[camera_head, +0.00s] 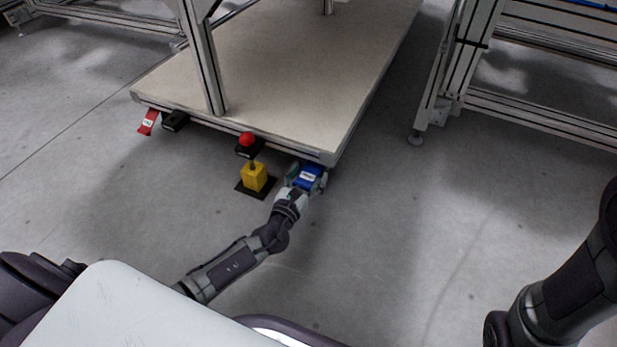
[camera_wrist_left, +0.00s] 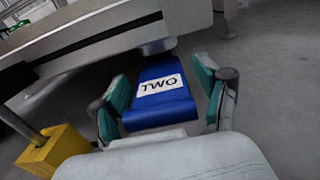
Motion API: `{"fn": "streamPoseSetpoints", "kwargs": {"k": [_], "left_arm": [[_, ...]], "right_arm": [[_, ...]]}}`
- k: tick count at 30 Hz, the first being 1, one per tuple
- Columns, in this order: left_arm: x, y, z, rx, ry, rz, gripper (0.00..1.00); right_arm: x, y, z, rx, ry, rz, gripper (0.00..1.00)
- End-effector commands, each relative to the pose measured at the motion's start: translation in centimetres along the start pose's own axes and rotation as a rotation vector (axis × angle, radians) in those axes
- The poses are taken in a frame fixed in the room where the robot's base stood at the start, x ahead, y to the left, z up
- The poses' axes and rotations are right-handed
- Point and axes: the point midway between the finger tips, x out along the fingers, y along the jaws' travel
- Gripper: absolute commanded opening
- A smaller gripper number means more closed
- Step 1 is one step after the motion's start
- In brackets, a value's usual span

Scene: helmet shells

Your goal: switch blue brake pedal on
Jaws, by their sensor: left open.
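The blue brake pedal (camera_head: 309,176) sticks out below the front right corner of the cart. In the left wrist view the blue pedal (camera_wrist_left: 158,93) carries a white label. My left gripper (camera_head: 303,180) is at the pedal, and it also shows in the left wrist view (camera_wrist_left: 163,98). Its two green-padded fingers are open, one on each side of the pedal. I cannot tell whether they touch it. My right arm shows at the right edge of the head view, but its gripper is out of view.
A red pedal (camera_head: 148,121) hangs at the cart's front left corner. The cart's flat deck (camera_head: 280,75) lies above and behind. A metal frame (camera_head: 540,110) stands at right. Floor between is clear.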

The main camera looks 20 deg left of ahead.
Motion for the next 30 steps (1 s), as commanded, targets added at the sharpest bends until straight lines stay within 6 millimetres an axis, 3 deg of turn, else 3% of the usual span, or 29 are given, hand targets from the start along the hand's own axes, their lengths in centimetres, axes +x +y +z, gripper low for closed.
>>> {"fn": "streamPoseSetpoints", "kwargs": {"k": [7, 20, 30], "left_arm": [[0.05, 0.01, 0.02, 0.000, 0.000, 0.000, 0.73], [0.01, 0.00, -0.02, 0.000, 0.001, 0.000, 0.02], [0.30, 0.06, -0.65, 0.009, -0.102, 0.006, 0.00]], "right_arm": [[0.01, 0.00, 0.00, 0.000, 0.000, 0.000, 0.75], [0.00, 0.00, 0.02, 0.000, -0.001, 0.000, 0.75], [0.29, 0.07, 0.14, 0.000, -0.001, 0.000, 0.75]]}}
